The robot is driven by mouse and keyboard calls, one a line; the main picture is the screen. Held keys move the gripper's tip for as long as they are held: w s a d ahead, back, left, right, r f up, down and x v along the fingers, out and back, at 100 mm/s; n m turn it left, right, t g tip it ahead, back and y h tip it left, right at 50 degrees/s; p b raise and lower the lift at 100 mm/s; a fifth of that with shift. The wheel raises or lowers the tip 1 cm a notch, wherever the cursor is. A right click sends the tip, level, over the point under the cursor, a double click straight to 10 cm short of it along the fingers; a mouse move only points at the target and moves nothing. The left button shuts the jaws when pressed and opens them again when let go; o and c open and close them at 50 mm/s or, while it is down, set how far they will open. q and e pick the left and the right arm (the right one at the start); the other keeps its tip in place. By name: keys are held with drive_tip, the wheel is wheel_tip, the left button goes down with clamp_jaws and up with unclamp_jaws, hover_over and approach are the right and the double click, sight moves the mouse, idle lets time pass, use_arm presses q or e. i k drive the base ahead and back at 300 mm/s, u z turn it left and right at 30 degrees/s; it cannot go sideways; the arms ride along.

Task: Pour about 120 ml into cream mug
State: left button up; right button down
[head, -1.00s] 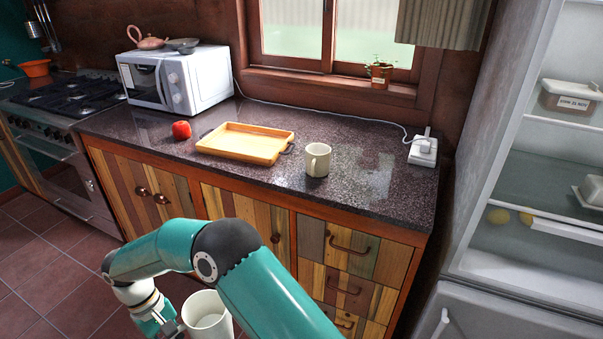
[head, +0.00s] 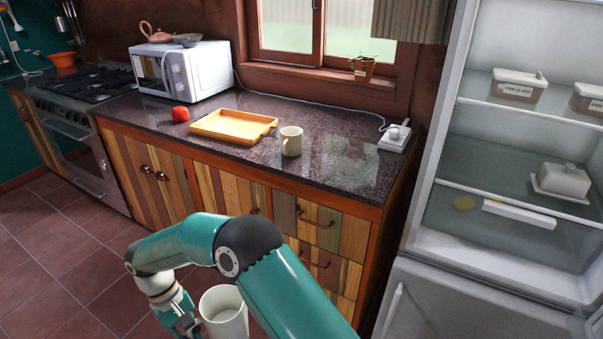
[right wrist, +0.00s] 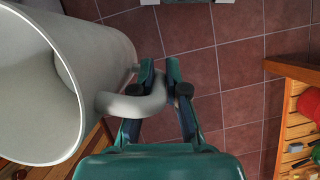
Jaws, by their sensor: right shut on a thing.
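The cream mug (head: 291,142) stands upright on the dark stone counter, to the right of a wooden tray, with its handle toward the front left. My right gripper (head: 193,328) is low in front of the cabinets, below the counter top. It is shut on the handle of a white jug (head: 223,312). In the right wrist view the jug (right wrist: 100,60) fills the left side, its handle between the fingers of the right gripper (right wrist: 160,70). The jug looks upright in the head view; I cannot tell what liquid it holds. My left gripper is not in view.
On the counter (head: 340,175) are the wooden tray (head: 222,134), a red apple (head: 180,114), a microwave (head: 185,70) and a white socket block (head: 394,138). The counter around the mug's right is clear. An open fridge (head: 510,160) stands at the right.

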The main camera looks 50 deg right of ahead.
sight(291, 137)
drive_tip(key=z, duration=1.95)
drive_tip(key=k, duration=0.1)
drive_tip(key=u, duration=0.9)
